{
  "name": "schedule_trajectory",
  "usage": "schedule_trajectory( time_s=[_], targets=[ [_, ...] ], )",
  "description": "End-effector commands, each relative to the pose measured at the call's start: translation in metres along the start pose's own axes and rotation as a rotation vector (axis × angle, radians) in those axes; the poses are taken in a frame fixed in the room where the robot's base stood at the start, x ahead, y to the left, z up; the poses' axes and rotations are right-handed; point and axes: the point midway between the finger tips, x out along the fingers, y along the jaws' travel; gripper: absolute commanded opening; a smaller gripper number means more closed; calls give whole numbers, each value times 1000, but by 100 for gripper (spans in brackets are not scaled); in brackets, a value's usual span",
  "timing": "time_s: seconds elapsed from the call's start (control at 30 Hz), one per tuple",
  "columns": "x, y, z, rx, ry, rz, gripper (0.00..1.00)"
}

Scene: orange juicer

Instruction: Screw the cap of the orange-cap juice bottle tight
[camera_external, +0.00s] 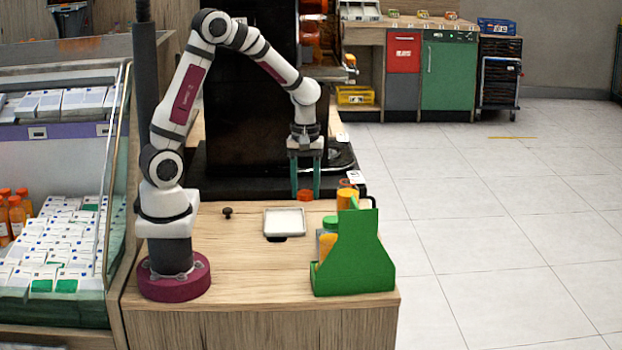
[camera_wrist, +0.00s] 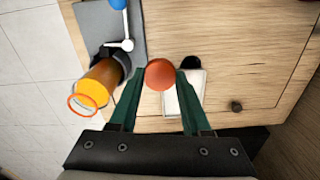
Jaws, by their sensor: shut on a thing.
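My gripper (camera_external: 305,188) points down over the back of the wooden counter, its green fingers shut on a round orange cap (camera_wrist: 159,75). The cap also shows at the fingertips in the external view (camera_external: 304,196). The juice bottle (camera_wrist: 98,84), filled with orange juice, stands to the right of my gripper in the external view (camera_external: 347,198) and to the left of the cap in the wrist view. Its top shows an orange ring around a clear, open-looking mouth. The cap is apart from the bottle. The bottle's lower part is partly hidden by a green carrier.
A white square tray (camera_external: 284,222) and a small black knob (camera_external: 227,212) lie on the counter. A dark machine stands behind.

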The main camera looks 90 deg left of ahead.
Motion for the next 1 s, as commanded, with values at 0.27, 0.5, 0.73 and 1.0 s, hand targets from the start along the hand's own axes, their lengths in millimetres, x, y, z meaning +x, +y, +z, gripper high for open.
schedule_trajectory(
  time_s=[0.27,0.5,0.73,1.0],
  targets=[
    [-59,44,57,542,-3,4,0],
    [-99,60,100,904,-3,3,0],
    [-125,67,123,1105,0,1,0],
    [-142,83,114,1025,3,-2,0]
  ],
)
